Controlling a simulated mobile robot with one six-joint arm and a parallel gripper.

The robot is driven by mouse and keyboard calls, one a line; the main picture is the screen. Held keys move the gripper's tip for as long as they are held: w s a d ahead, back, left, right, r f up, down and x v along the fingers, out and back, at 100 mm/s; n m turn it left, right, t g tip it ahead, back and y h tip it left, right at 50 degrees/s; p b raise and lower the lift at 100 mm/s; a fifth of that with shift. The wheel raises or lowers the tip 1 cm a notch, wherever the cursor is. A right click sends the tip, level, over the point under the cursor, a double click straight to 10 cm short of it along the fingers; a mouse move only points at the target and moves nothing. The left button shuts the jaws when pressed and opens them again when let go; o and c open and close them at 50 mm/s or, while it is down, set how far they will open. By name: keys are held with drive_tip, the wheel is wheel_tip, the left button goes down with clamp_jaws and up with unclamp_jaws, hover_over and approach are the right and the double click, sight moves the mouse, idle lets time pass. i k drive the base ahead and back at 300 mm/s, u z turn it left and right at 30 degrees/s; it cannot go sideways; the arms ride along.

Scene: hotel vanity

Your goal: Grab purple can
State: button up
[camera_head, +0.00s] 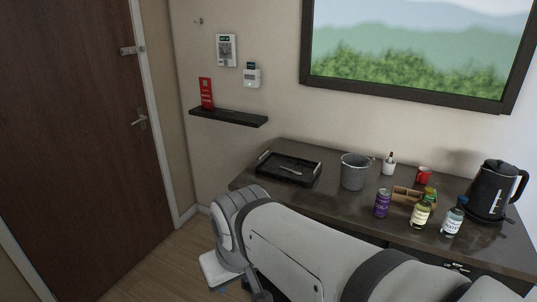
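The purple can (382,204) stands upright on the dark vanity top, toward its front edge. It is left of a bottle with a yellowish label (421,213) and in front of a grey bucket. My arm crosses the lower part of the view, in front of the vanity. Its end is low at the left, near the floor. The gripper fingers are not clearly visible, and nothing of my gripper touches the can.
On the vanity (334,208) stand a black tray (262,171), a grey bucket (355,172), a white cup with pens (388,165), a red mug (424,174), a wooden box (401,195), a clear bottle (453,220) and a black kettle (492,190). A dark shelf (230,118) hangs left.

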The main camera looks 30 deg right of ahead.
sight(384, 197)
drive_tip(key=z, duration=1)
drive_tip(key=i, duration=1.4)
drive_tip(key=z, duration=0.85)
drive_tip(key=k, duration=0.7)
drive_tip(key=z, duration=0.2)
drive_tip(key=i, duration=0.75)
drive_tip(key=u, duration=0.05)
